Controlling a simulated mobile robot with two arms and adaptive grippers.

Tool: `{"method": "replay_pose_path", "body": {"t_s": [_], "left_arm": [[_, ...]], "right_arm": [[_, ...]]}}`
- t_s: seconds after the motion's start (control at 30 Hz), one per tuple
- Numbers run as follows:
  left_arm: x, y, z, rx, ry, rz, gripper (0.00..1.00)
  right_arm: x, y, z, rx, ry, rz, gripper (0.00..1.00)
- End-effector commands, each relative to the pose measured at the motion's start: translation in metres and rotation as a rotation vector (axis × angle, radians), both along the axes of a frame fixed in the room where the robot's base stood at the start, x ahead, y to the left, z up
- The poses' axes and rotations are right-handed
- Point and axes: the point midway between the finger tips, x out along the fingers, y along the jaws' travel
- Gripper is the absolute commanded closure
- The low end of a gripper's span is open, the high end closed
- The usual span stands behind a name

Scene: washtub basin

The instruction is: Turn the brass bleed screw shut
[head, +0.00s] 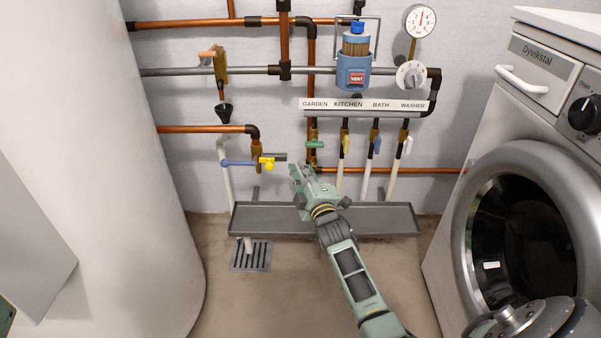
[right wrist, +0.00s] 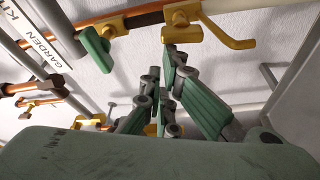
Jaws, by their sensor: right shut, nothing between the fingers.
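A brass fitting (head: 257,150) ends the lower left copper pipe in the head view. It carries a blue lever (head: 238,163) to the left and a small yellow brass piece (head: 268,164) at the front, which looks like the bleed screw, though I cannot be sure. My right gripper (head: 295,172) is shut and empty, just right of this fitting and apart from it in the picture. In the right wrist view its green fingers (right wrist: 163,100) point up toward a pipe with a bent yellow brass lever (right wrist: 228,34). My left gripper is not in view.
Labelled valves with green (head: 315,144) and other coloured handles hang right of the fitting. A grey tray (head: 380,222) lies below, beside a floor drain (head: 250,257). A white tank (head: 165,200) stands left and a washing machine (head: 535,150) right. The floor between is clear.

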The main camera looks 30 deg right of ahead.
Motion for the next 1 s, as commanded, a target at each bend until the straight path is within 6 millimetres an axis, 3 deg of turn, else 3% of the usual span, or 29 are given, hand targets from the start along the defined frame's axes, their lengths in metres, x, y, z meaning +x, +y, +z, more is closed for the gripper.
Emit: {"method": "replay_pose_path", "body": {"t_s": [0.47,1.0], "left_arm": [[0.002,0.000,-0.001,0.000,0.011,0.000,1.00],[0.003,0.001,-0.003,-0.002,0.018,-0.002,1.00]], "right_arm": [[-0.005,-0.009,0.007,0.243,-0.147,-0.002,1.00],[-0.015,-0.026,0.013,0.674,-0.410,-0.003,1.00]]}}
